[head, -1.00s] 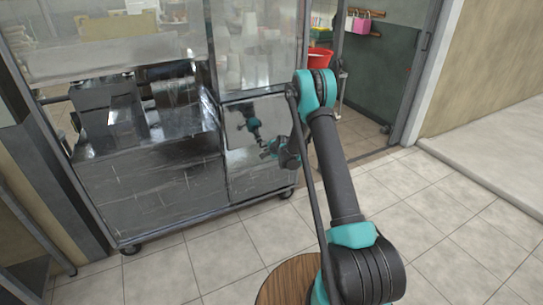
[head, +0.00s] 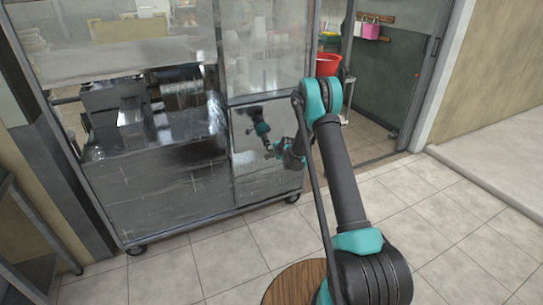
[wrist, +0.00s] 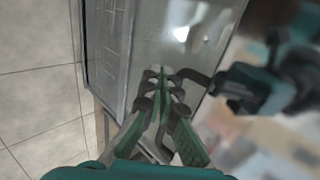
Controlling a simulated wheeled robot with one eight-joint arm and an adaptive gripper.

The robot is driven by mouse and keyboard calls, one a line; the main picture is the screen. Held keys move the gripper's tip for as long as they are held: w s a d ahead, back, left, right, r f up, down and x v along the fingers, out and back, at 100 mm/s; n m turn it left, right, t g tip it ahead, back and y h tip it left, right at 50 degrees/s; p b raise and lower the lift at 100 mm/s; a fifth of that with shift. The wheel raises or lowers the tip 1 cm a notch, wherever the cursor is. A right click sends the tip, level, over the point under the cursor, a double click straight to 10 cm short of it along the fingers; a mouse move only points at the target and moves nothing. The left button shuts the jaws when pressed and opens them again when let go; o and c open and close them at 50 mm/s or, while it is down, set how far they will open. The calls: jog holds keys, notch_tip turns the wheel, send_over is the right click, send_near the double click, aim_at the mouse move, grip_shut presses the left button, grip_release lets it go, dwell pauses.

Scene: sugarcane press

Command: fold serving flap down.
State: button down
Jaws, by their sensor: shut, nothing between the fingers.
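I take the serving flap (head: 284,120) to be the shiny metal panel in the right section of the cart front; it looks upright in the head view. It mirrors my arm and gripper. My gripper (head: 271,152) is just in front of its face, on the right side. In the wrist view the fingers of my gripper (wrist: 163,76) are shut and empty, pointing at a glossy panel (wrist: 205,30) that shows a blurred reflection. I cannot tell whether the fingertips touch it. Its hinge is not clear.
The metal cart (head: 165,200) stands on casters on the tiled floor (head: 215,255). Glass panels rise above its counter. A round wooden top (head: 292,284) is below my arm. A red basin (head: 328,68) shows beyond the doorway at the right. Floor before the cart is open.

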jog(key=s+d+r+n+g+h, duration=0.15)
jog(key=s+d+r, duration=0.35)
jog(key=s, duration=0.5)
jog(key=s+d+r+n, duration=0.2)
jog(key=s+r+n, duration=0.1)
jog(key=s+r, duration=0.6)
jog(key=s+d+r+n+g, duration=0.15)
jog(key=s+d+r, duration=0.3)
jog(key=s, duration=0.55)
jog(key=s+d+n+g+h, duration=0.1)
jog(key=s+d+n, duration=0.2)
jog(key=s, duration=1.1)
jog(key=s+d+f+n+h, duration=0.1)
jog(key=s+d+n, duration=0.2)
jog(key=s, duration=1.1)
jog(key=shift+n+g, duration=0.4)
jog(key=shift+n, duration=0.1)
jog(key=shift+h, duration=0.25)
